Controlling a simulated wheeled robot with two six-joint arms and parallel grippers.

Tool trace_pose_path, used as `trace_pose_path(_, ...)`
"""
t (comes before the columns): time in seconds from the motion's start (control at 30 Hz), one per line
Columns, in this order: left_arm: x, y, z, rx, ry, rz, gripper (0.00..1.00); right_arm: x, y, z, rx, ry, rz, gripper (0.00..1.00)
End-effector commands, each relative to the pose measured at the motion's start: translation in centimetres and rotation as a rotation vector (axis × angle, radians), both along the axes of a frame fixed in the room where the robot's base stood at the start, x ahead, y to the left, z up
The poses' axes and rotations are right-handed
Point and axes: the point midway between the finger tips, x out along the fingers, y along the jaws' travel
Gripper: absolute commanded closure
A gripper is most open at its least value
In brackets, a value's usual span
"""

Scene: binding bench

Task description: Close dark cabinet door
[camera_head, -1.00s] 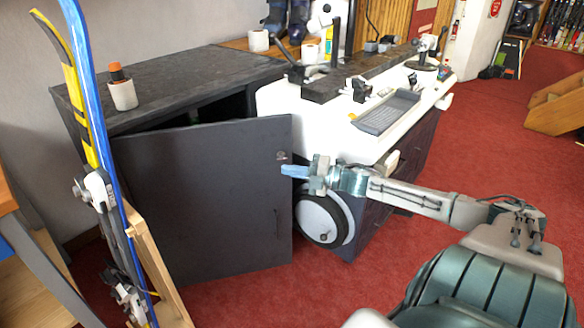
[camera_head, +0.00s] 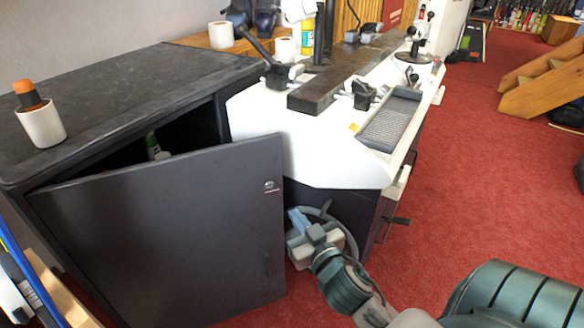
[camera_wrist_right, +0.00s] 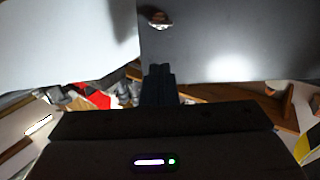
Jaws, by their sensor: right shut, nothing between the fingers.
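The dark cabinet door (camera_head: 175,235) stands partly open, swung out from the dark cabinet (camera_head: 130,95), with a dark gap above its top edge. A small round lock (camera_head: 269,185) sits near the door's upper right corner; it also shows in the right wrist view (camera_wrist_right: 159,19). My right gripper (camera_head: 298,218) is shut and empty, just right of the door's free edge and below the lock's height. In the right wrist view its fingers (camera_wrist_right: 159,72) are together near the door's grey face. I cannot tell whether they touch the door. My left gripper is not in view.
A white workbench (camera_head: 300,140) with clamps and a grey tray (camera_head: 389,120) adjoins the cabinet. A white cup (camera_head: 42,125) with an orange-topped item stands on the cabinet. A green-capped bottle (camera_head: 153,146) shows inside. Blue skis (camera_head: 30,280) stand at the left.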

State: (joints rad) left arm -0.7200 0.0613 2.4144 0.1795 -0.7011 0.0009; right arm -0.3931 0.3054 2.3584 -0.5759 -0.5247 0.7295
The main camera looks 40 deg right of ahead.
Motion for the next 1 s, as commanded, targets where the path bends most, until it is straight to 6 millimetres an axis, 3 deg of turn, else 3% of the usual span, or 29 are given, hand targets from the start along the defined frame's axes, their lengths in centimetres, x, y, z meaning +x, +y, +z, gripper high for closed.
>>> trace_pose_path(0.13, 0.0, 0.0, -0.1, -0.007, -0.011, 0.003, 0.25, -0.6, -0.1, 0.5, 0.073, -0.008, -0.046, 1.00)
trace_pose_path(0.27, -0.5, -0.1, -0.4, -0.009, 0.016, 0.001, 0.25, 0.4, -0.3, 0.6, 0.077, -0.009, -0.048, 1.00)
trace_pose_path(0.5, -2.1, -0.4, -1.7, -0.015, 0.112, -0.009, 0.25, 4.7, -1.3, 0.6, 0.074, -0.010, -0.047, 1.00)
trace_pose_path(0.8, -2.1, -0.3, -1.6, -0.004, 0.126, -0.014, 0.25, 10.3, -2.5, 0.5, 0.074, -0.009, -0.046, 1.00)
trace_pose_path(1.0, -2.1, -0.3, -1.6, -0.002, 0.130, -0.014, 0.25, 12.4, -2.9, 0.4, 0.073, -0.007, -0.045, 1.00)
